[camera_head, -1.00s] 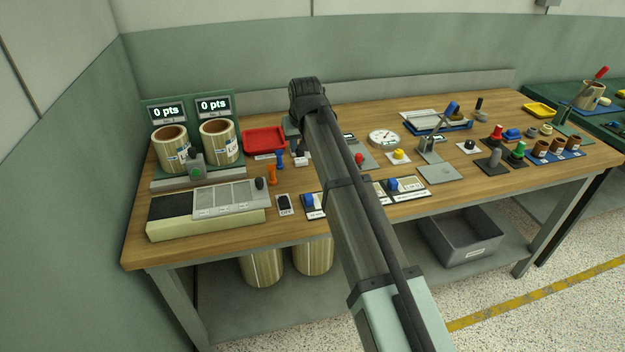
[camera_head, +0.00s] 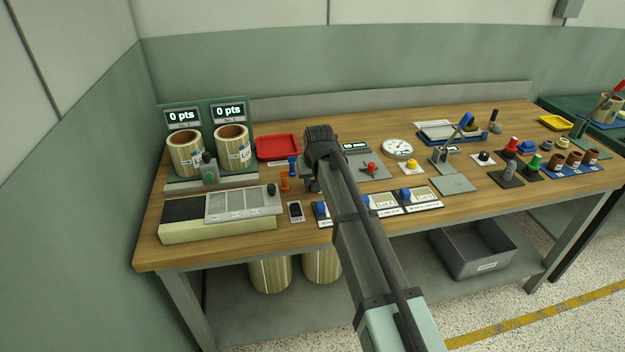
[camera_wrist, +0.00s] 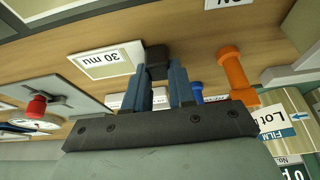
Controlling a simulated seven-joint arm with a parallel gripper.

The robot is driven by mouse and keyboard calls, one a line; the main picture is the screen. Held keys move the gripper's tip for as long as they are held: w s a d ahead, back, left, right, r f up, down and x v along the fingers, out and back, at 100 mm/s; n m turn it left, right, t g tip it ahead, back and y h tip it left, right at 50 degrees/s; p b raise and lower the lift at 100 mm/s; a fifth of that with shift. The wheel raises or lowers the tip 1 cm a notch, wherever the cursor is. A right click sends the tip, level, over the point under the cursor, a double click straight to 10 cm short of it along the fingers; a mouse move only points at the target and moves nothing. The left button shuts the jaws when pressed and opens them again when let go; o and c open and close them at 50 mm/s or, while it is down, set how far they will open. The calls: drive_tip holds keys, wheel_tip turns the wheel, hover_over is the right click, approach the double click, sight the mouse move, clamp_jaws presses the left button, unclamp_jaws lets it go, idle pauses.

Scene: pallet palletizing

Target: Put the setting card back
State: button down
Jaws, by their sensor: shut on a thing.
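The setting card (camera_wrist: 105,62) is a pale plate reading "30 mu", upside down in the wrist view. A black block (camera_wrist: 157,54) meets its edge and looks like its grip. My gripper (camera_wrist: 160,70) has blue-grey fingers shut on that black block. The wood worktop shows behind the card; I cannot tell whether the card touches it. In the head view my wrist (camera_head: 322,143) is over the left-middle of the bench and hides the card and most of the fingers.
An orange peg (camera_head: 285,183) and a blue peg (camera_head: 292,166) stand close to my gripper. A red tray (camera_head: 277,147), a black switch (camera_head: 295,210) and a grey plate with a red knob (camera_head: 370,169) surround it. Lot cards with blue knobs (camera_head: 406,194) lie near the front edge.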

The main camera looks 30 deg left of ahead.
drive_tip(key=c, duration=0.9)
unclamp_jaws()
drive_tip(key=shift+f, duration=0.1)
drive_tip(key=shift+c, duration=0.2)
drive_tip(key=v, duration=1.2)
